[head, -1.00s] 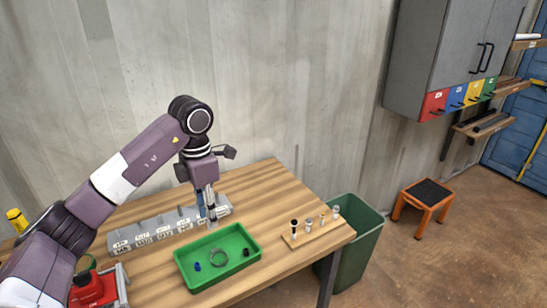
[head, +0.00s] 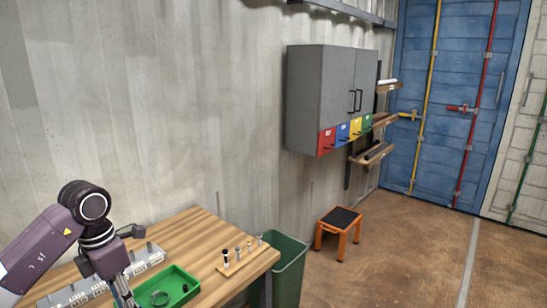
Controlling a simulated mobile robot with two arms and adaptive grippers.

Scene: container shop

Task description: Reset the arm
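My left arm comes in from the lower left of the head view and bends down at the wrist over the wooden table (head: 203,237). My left gripper (head: 124,297) points down at the bottom edge, beside the left end of the green tray (head: 181,276). Its fingertips are cut off or too small to tell whether they are open. A ring-shaped item (head: 159,298) and a small dark item lie in the tray. My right arm and gripper are not in view.
A grey labelled rack (head: 82,290) lies behind the tray. A small wooden board (head: 240,263) holds several upright pieces. A green bin (head: 291,263) and an orange stool (head: 338,229) stand to the right. A grey cabinet (head: 318,90) hangs on the wall. Floor at right is clear.

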